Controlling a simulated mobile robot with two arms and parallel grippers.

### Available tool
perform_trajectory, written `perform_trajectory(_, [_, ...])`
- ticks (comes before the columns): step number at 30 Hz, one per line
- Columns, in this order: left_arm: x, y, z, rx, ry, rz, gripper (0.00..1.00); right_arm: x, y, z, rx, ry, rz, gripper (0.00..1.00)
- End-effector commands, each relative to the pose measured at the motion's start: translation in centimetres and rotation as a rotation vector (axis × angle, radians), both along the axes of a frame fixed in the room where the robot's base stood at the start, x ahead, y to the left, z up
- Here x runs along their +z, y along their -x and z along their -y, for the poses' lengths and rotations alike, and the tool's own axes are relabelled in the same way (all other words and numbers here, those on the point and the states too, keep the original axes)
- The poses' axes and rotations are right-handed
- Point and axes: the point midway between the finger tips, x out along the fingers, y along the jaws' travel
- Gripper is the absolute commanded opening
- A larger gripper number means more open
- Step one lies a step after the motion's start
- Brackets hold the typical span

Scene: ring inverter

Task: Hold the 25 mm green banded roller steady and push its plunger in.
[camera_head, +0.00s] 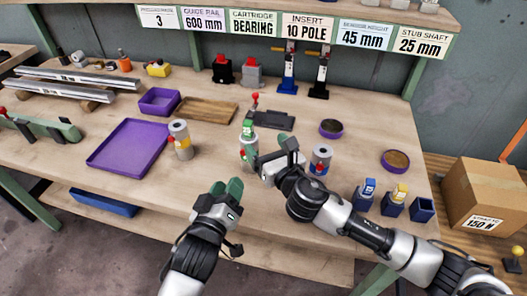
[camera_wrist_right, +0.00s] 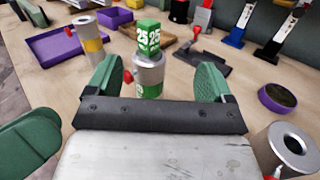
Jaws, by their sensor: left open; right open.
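The green banded roller (camera_head: 249,156) stands upright near the table's front middle, a grey cylinder with a green band. A green block marked 25 (camera_wrist_right: 148,38) sits on its top. In the right wrist view the roller (camera_wrist_right: 149,73) stands between the spread green fingers of my right gripper (camera_wrist_right: 158,80), with gaps on both sides. A red knob (camera_wrist_right: 128,76), seemingly the plunger, sticks out of its left side. My right gripper (camera_head: 271,157) is beside the roller. My left gripper (camera_head: 228,188) is open and empty in front of the roller, nearer the table's front edge.
A yellow banded roller (camera_head: 181,147) stands to the left and a blue banded roller (camera_head: 321,153) to the right. A purple tray (camera_head: 128,146), a dark plate (camera_head: 272,119) and round purple dishes (camera_head: 395,161) lie around.

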Motion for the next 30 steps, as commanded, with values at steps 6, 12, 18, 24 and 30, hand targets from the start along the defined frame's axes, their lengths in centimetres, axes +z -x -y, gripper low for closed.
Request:
perform_trajectory(6, [0.0,0.0,0.0,0.0,0.0,0.0,0.43,-1.8,0.9,-1.1,0.033,0.05,0.006,0.82])
perform_trajectory(12, [0.0,0.0,0.0,0.0,0.0,0.0,0.43,-5.1,0.8,-1.1,0.03,0.048,0.003,0.82])
perform_trajectory(18, [0.0,0.0,0.0,0.0,0.0,0.0,0.43,-8.7,0.8,-1.1,0.029,0.047,0.003,0.82])
perform_trajectory(24, [0.0,0.0,0.0,0.0,0.0,0.0,0.43,-8.9,-2.4,-2.5,0.03,0.048,0.007,0.82])
perform_trajectory(30, [0.0,0.0,0.0,0.0,0.0,0.0,0.43,-8.9,-4.9,-3.7,0.03,0.048,0.007,0.82])
